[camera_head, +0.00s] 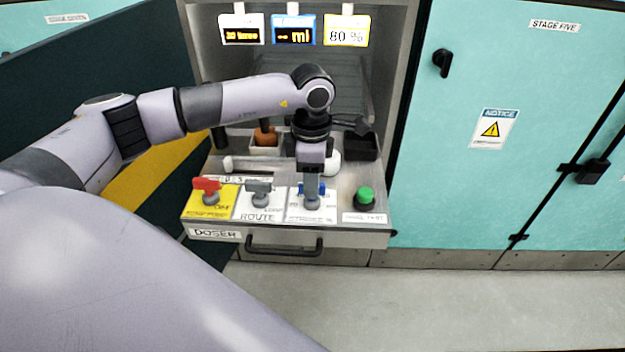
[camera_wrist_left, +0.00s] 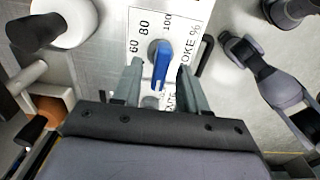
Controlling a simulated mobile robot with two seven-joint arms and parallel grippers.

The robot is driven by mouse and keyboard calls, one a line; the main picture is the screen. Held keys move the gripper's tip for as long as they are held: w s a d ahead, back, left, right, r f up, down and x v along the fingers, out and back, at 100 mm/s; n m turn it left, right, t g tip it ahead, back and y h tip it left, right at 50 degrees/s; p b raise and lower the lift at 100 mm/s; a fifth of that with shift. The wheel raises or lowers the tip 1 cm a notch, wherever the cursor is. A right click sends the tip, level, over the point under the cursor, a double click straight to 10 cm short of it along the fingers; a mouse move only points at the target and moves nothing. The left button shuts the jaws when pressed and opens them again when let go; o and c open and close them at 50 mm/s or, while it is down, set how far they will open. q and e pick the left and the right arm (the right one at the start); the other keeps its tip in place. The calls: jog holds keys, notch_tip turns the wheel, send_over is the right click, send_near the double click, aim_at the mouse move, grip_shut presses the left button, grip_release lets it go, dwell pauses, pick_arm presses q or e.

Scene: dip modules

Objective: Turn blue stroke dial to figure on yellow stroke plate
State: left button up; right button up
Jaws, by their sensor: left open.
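The blue stroke dial (camera_head: 318,188) is on its white plate at the front of the doser panel. In the left wrist view the blue dial (camera_wrist_left: 161,62) shows between my fingers, its bar nearly in line with them, and the plate reads 60, 80, 100 and STROKE %. My left gripper (camera_head: 311,190) is over the dial, pointing down. Its two fingers (camera_wrist_left: 158,88) are open on either side of the dial, with gaps visible. The yellow stroke plate (camera_head: 346,31) at the top reads 80 %.
Left of the dial are a red switch (camera_head: 207,188) on a yellow plate and a grey ROUTE switch (camera_head: 259,190). A green button (camera_head: 364,197) is to the right. Two other displays hang beside the yellow plate. A black drawer handle (camera_head: 284,248) is below.

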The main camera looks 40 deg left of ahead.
pick_arm(q)
jog(key=shift+f, duration=0.45)
grip_shut()
